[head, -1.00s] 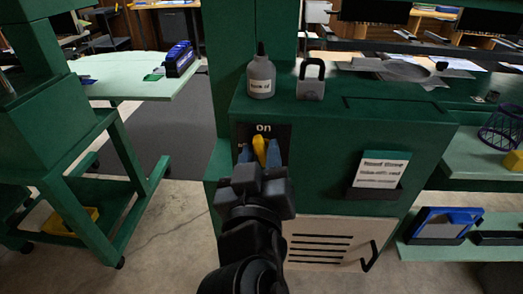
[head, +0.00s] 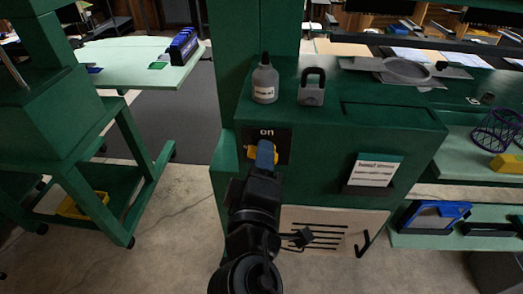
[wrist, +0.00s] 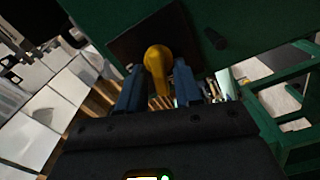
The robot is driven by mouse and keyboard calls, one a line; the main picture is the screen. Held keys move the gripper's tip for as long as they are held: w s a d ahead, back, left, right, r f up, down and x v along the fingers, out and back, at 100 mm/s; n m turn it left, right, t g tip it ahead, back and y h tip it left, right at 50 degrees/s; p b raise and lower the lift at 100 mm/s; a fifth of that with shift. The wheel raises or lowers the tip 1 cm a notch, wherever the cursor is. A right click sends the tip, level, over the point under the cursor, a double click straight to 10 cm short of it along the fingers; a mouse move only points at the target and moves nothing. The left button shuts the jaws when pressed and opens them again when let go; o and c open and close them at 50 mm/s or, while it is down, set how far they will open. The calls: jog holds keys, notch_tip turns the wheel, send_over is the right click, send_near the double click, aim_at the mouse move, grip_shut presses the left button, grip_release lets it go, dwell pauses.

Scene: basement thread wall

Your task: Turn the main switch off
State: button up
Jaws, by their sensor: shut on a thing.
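The main switch is a yellow handle (head: 250,152) on a dark plate (head: 284,146) marked "on", on the front of the green cabinet. In the head view it is mostly hidden behind my blue finger. My gripper (head: 262,153) is shut on the handle and is rolled and tilted against the cabinet front. In the wrist view the yellow handle (wrist: 157,60) stands between my two blue fingers (wrist: 159,84), against the dark plate.
A grey bottle (head: 264,80) and a grey padlock (head: 312,88) stand on the cabinet top (head: 350,82). A card (head: 375,170) is on the cabinet front, right of the switch. A green cart (head: 110,195) stands at the left. A vented panel (head: 318,232) with a dark hook is below.

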jog(key=shift+f+n+p, duration=0.15)
jog(key=shift+n+p, duration=0.9)
jog(key=shift+n, duration=0.85)
jog(key=o, duration=0.7)
jog(key=s+b, duration=0.1)
jog(key=s, duration=0.7)
jog(key=shift+a, duration=0.2)
jog(key=shift+f, duration=0.1)
